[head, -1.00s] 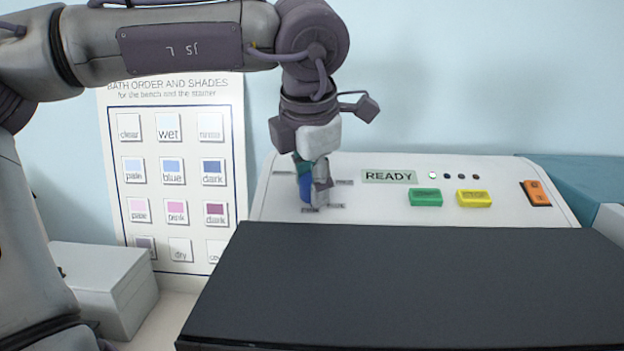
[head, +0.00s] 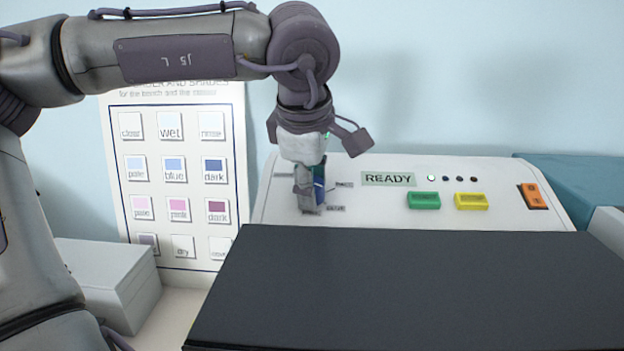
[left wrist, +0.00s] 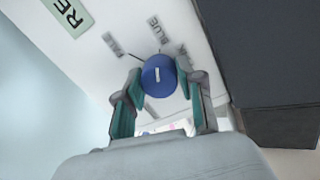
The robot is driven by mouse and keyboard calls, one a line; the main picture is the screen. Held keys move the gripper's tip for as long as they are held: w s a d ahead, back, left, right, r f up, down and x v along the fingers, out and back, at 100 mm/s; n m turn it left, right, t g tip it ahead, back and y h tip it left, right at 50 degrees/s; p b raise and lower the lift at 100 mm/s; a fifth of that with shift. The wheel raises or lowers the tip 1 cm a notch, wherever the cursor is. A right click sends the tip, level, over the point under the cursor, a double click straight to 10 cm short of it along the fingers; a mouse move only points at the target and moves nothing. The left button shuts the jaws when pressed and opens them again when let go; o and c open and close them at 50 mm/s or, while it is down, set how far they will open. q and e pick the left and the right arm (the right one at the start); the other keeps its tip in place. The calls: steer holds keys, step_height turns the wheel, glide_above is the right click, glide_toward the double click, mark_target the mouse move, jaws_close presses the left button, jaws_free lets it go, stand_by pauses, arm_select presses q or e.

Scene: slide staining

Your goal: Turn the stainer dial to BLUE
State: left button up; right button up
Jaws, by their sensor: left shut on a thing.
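The stainer dial (left wrist: 159,75) is a round blue knob with a short white mark on its face. My left gripper (left wrist: 159,82) has its teal-padded fingers on both sides of the dial, shut on it. In the left wrist view, the BLUE label (left wrist: 153,26) lies just beyond the dial, with other blurred labels around it. The white mark lies roughly in line with the BLUE label. In the head view, my left gripper (head: 311,198) points down at the stainer panel (head: 400,210), and its fingers mostly hide the dial. My right gripper is out of view.
The panel has a READY display (head: 388,179), a green button (head: 424,201), a yellow button (head: 471,202) and an orange switch (head: 533,196). A large dark surface (head: 410,290) lies in front. A shade chart (head: 175,180) stands at left above a grey box (head: 110,285).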

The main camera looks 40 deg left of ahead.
arm_select(q)
steer(key=shift+m, duration=0.4)
steer(key=o, duration=1.2)
steer(key=shift+c, duration=0.2)
steer(key=v, duration=1.2)
steer(key=shift+w, duration=0.1)
